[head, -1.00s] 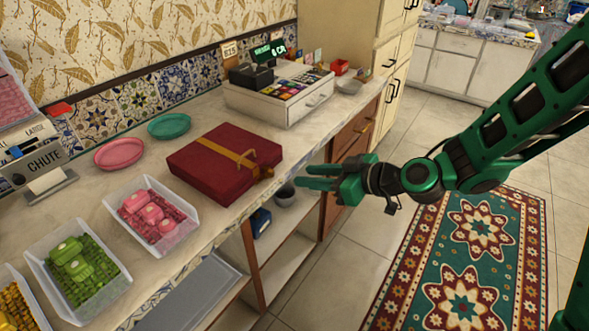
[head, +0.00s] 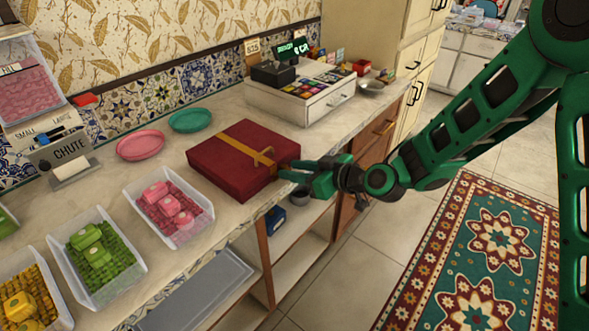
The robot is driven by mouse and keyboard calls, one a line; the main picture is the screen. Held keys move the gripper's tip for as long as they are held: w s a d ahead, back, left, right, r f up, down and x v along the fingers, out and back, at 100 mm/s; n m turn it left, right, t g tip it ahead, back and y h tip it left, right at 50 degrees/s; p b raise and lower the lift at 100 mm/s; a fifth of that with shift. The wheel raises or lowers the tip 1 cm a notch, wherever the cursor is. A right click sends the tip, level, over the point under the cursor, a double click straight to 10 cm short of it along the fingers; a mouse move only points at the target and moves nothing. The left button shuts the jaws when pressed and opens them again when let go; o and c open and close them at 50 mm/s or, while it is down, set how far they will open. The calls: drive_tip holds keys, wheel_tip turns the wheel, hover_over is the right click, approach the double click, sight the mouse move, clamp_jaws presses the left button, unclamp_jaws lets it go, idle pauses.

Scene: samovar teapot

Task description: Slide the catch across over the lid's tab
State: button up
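A dark red box (head: 228,172) with its lid down lies on the counter. A gold strap (head: 240,148) crosses the lid to a brass catch and tab (head: 267,160) at the box's right edge. The catch and tab are small here, and I cannot tell how they overlap. My green gripper (head: 287,170) is at that edge, its fingers pointing left at the brass fitting. The fingers look parted, with a narrow gap. They partly hide the catch, and I cannot tell whether they touch it.
A pink plate (head: 140,145) and a teal plate (head: 190,120) lie behind the box. Bins of pink (head: 150,220) and green (head: 77,268) pieces stand to the left. A cash drawer (head: 310,105) stands behind right. Open shelves lie below the counter edge.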

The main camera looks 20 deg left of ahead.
sight(276, 175)
clamp_jaws()
drive_tip(key=s, duration=0.1)
drive_tip(key=s+a, duration=0.1)
drive_tip(key=s, duration=0.1)
drive_tip(key=shift+a, duration=0.2)
unclamp_jaws()
drive_tip(key=v, duration=1)
drive_tip(key=shift+s+d, duration=0.2)
drive_tip(key=shift+d, duration=0.2)
